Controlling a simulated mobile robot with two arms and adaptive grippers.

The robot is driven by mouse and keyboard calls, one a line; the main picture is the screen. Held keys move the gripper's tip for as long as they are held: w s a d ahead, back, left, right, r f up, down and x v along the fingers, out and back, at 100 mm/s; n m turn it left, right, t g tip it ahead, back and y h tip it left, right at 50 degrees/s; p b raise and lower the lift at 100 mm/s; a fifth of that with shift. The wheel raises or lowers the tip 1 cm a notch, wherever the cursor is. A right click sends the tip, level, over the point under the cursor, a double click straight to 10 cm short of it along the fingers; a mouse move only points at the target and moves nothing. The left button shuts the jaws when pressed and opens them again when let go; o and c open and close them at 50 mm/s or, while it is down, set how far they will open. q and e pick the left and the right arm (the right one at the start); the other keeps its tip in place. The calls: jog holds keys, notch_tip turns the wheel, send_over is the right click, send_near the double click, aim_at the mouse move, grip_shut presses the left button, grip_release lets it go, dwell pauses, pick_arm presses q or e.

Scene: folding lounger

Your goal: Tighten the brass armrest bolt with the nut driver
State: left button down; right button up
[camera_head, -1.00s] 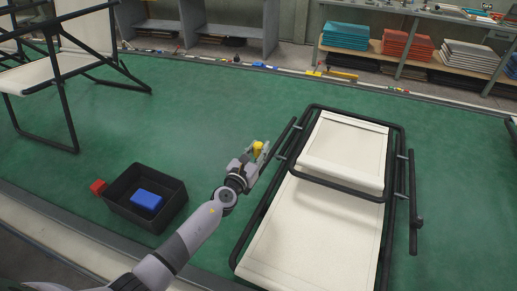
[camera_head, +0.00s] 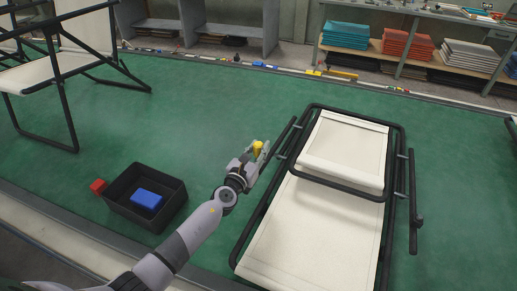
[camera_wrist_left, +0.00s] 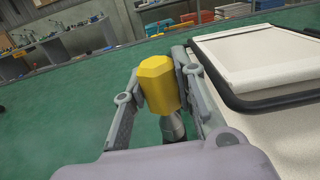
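My left gripper (camera_head: 257,157) is shut on the yellow handle of the nut driver (camera_head: 258,146), just left of the folded lounger's left armrest bar (camera_head: 284,142). In the left wrist view, the yellow handle (camera_wrist_left: 159,84) stands between the two fingers, with a dark grey shaft below it. The driver's lower end is hidden behind the gripper body. The cream and black lounger (camera_head: 345,150) lies folded on the green floor. I cannot make out the brass bolt in either view. My right gripper is not in view.
A black bin (camera_head: 169,209) with a blue block (camera_head: 147,199) stands at the lower left, with a red block (camera_head: 98,187) beside it. Another lounger chair (camera_head: 75,65) stands at the far left. Green floor between the bin and the folded lounger is clear apart from my arm.

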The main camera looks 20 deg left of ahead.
pick_arm(q)
jog(key=c, duration=1.2)
grip_release()
jog(key=s, duration=0.4)
jog(key=s+a, duration=0.1)
jog(key=s, duration=0.7)
jog(key=shift+a, duration=0.3)
jog(key=shift+c, duration=0.7)
jog(key=shift+c, duration=0.9)
